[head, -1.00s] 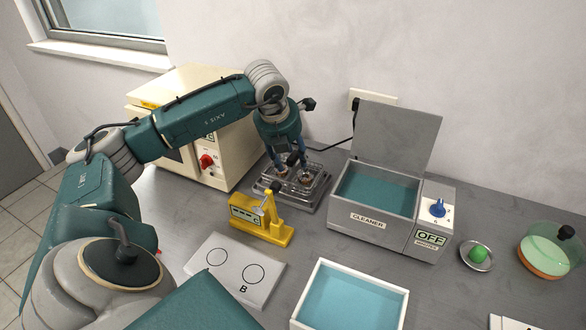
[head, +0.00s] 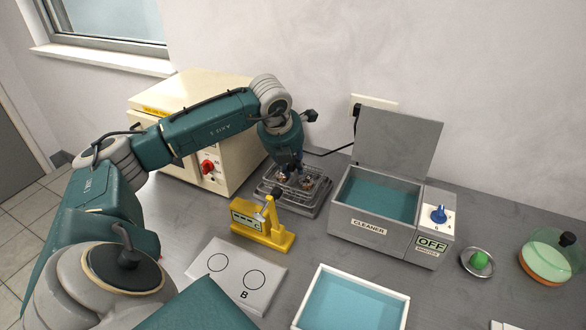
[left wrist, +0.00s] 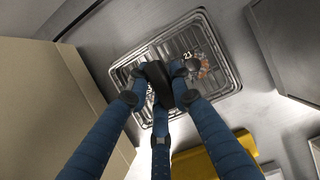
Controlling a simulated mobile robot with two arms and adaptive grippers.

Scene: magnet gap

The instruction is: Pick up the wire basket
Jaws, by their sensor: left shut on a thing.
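The wire basket (head: 282,192) sits on the grey bench behind the yellow gauge-like block. It shows in the left wrist view as a bright metal grid (left wrist: 190,42) with small coppery pieces in it. My left gripper (head: 293,168) points down over the middle of the basket. In the left wrist view its blue fingers (left wrist: 160,90) are closed together around a dark piece at the basket's middle, which looks like its handle. I see no clear gap under the basket. My right gripper is not in view.
The cleaner (head: 375,215) with its lid up stands right of the basket, its display reading OFF. A cream oven-like box (head: 235,150) is close on the left. The yellow block (head: 262,228), a marked card (head: 235,275) and a white-rimmed blue tray (head: 350,300) lie in front.

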